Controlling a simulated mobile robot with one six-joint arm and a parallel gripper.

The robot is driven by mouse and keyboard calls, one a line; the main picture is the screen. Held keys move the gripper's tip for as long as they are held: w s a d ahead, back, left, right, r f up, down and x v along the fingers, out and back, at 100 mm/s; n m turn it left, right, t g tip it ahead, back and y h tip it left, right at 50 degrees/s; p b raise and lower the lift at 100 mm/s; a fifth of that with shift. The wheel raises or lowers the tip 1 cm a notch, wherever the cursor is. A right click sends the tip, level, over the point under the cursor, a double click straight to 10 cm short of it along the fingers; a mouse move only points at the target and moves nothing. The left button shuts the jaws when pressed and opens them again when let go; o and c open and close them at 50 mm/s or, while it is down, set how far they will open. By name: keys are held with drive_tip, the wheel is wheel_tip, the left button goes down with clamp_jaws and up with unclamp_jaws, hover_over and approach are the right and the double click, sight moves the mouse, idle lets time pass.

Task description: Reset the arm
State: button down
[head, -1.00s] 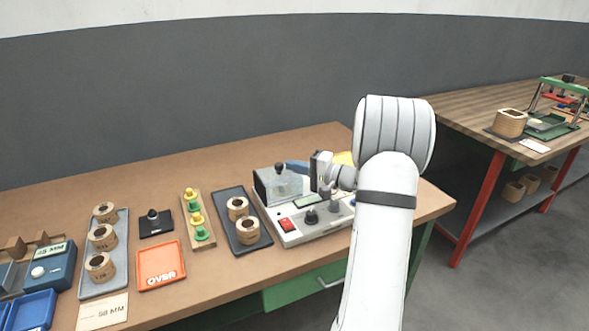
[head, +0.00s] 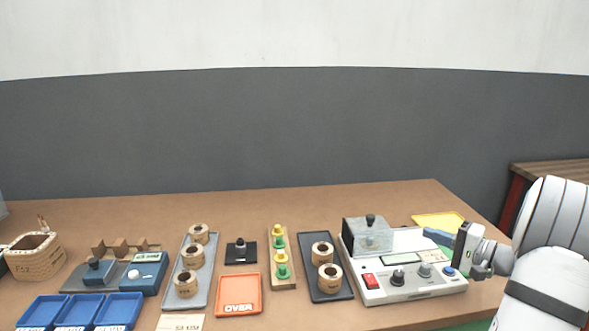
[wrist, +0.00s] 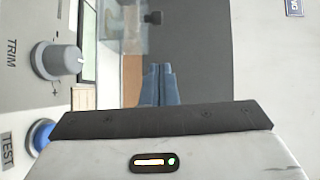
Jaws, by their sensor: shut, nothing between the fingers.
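My arm (head: 545,250) reaches in from the right edge of the head view. My gripper (head: 428,233) points left over the right part of the grey tester (head: 415,290). Its blue fingers are together and empty; they also show close together in the wrist view (wrist: 160,72). The fingertips are apart from the tester's clear-covered box (head: 367,236) with a black knob on top. In the wrist view, the TRIM knob (wrist: 60,60) and the blue TEST button (wrist: 41,133) lie left of the gripper.
A dark tray (head: 314,275) with two coils, a wooden stand (head: 282,262) with yellow and green pieces, an orange OVER tray (head: 239,295) and a grey tray (head: 207,265) with coils stand left of the tester. A yellow tray (head: 440,219) lies behind. The back of the bench is clear.

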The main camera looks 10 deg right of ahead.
drive_tip(key=s+a+r+n+g+p, duration=0.2)
drive_tip(key=s+a+g, duration=0.1)
drive_tip(key=a, duration=0.5)
drive_tip(key=s+a+r+n+g+h+p, duration=0.15)
drive_tip(key=a+g, duration=0.25)
drive_tip(key=a, duration=0.4)
drive_tip(key=s+a+r+n+g+y+p, duration=0.1)
drive_tip(key=s+a+r+n+g+p, duration=0.15)
drive_tip(key=a, duration=0.45)
drive_tip(key=s+a+r+n+g+h+p, duration=0.1)
drive_tip(key=s+a+n+h+p, duration=0.1)
drive_tip(key=s+h, duration=0.3)
drive_tip(key=s+a+r+n+g+h+p, duration=0.1)
drive_tip(key=s+a+r+n+h+p, duration=0.1)
drive_tip(key=s, duration=0.8)
drive_tip(key=a+h+p, duration=0.1)
drive_tip(key=h+p, duration=0.1)
drive_tip(key=shift+s+a+r+n+h, duration=0.2)
drive_tip(key=shift+s+a+n+h, duration=0.1)
drive_tip(key=shift+a+h, duration=0.1)
